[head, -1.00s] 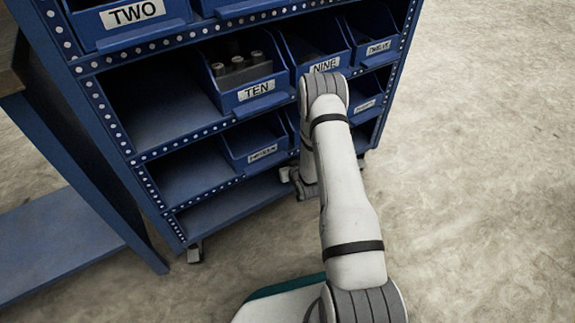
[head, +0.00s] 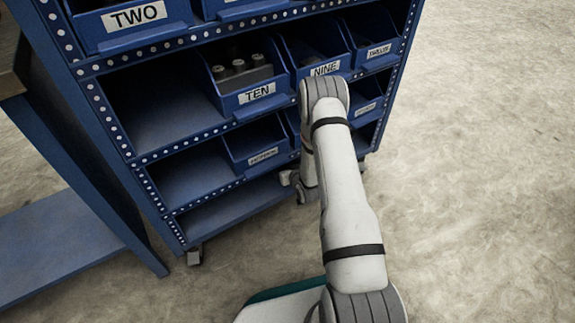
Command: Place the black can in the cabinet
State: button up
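The blue metal cabinet (head: 112,122) stands in the upper left and middle of the head view, with rows of labelled bins on its shelves. Its middle shelf (head: 160,108) has an empty space left of the bin marked TEN (head: 257,93). The lower shelf also has an empty space (head: 190,172) at its left. My arm reaches up from the bottom right and bends down in front of the cabinet. My gripper is not visible, and its state does not show. I see no black can in this view.
A bin marked NINE (head: 325,70) sits right of TEN, partly behind my arm. A blue bench (head: 60,235) stands at the left, close to the cabinet. The floor (head: 480,180) on the right is clear.

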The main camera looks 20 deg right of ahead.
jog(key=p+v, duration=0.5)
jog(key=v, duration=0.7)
